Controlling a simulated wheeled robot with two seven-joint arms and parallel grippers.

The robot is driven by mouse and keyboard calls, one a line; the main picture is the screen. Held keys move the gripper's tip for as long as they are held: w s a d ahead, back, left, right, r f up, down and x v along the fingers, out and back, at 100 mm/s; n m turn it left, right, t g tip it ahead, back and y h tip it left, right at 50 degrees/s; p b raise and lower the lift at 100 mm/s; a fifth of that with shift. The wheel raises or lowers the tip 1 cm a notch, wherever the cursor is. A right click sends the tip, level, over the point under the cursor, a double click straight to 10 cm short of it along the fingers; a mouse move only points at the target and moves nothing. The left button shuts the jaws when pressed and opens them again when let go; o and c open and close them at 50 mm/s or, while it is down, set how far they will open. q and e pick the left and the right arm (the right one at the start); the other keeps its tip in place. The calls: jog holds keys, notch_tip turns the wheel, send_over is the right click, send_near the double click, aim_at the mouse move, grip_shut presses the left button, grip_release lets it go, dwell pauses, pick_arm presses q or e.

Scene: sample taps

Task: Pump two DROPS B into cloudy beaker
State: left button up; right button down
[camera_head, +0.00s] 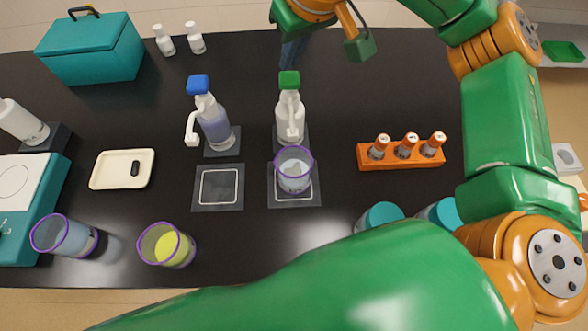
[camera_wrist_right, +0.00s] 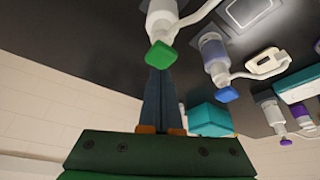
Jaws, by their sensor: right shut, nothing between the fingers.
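A white pump bottle with a green head (camera_head: 290,108) stands on a dark base; it also shows in the wrist view (camera_wrist_right: 160,30). Beside it is a pump bottle with a blue head (camera_head: 212,118), bluish liquid inside, also in the wrist view (camera_wrist_right: 213,55). I cannot read any label. A purple-rimmed beaker (camera_head: 294,172) with pale, cloudy-looking contents stands on the mat below the green-headed pump's spout. My right gripper (camera_head: 289,58) is shut and empty behind the green head; its fingers (camera_wrist_right: 159,82) also show in the wrist view. My left gripper is not in view.
The mat (camera_head: 218,187) below the blue-headed pump is empty. Beakers with grey-blue (camera_head: 68,238) and yellow (camera_head: 170,246) liquid stand front left. An orange rack (camera_head: 400,154) holds three vials at right. A teal box (camera_head: 92,50) sits back left.

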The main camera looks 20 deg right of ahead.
notch_tip(320, 180, up, 6)
jog(key=p, duration=0.5)
dwell(0.4)
